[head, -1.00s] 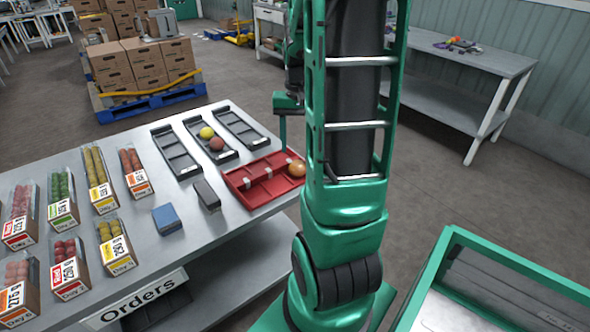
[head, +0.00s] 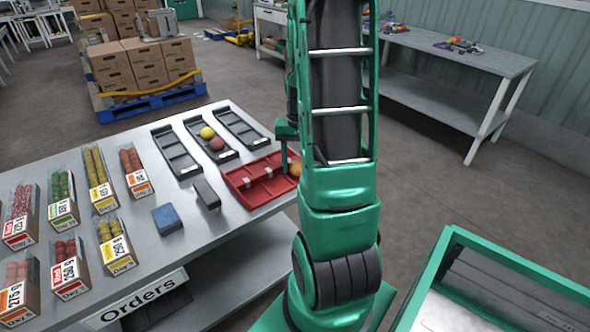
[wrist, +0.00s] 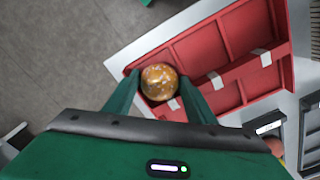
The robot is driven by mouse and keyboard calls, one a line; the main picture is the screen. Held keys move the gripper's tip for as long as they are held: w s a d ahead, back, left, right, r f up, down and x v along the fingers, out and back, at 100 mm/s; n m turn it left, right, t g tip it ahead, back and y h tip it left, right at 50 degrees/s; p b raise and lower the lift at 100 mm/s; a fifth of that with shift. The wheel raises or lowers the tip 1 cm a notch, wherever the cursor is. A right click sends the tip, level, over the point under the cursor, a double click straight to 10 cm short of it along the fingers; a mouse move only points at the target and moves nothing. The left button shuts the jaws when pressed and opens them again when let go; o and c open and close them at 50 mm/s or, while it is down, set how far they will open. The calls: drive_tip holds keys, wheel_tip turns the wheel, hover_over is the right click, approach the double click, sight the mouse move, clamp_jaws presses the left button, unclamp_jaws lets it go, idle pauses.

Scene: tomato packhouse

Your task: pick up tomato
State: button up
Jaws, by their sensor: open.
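An orange tomato with pale speckles (wrist: 160,82) sits in the corner compartment of a red divided tray (wrist: 215,40). In the head view the tomato (head: 295,168) is partly hidden behind my arm, at the right end of the red tray (head: 240,178). My gripper (wrist: 158,88) is open in the wrist view, with one green finger on each side of the tomato. I cannot tell whether the fingers touch it. In the head view the fingertips are mostly hidden by my arm.
Black trays stand behind the red one; the middle one holds a yellow (head: 207,132) and a red tomato (head: 217,143). A blue box (head: 167,219) and a dark block (head: 207,195) lie nearer. Labelled tomato packs (head: 65,268) fill the table's left side.

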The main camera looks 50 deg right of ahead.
drive_tip(key=c, duration=0.4)
drive_tip(key=shift+r, duration=0.1)
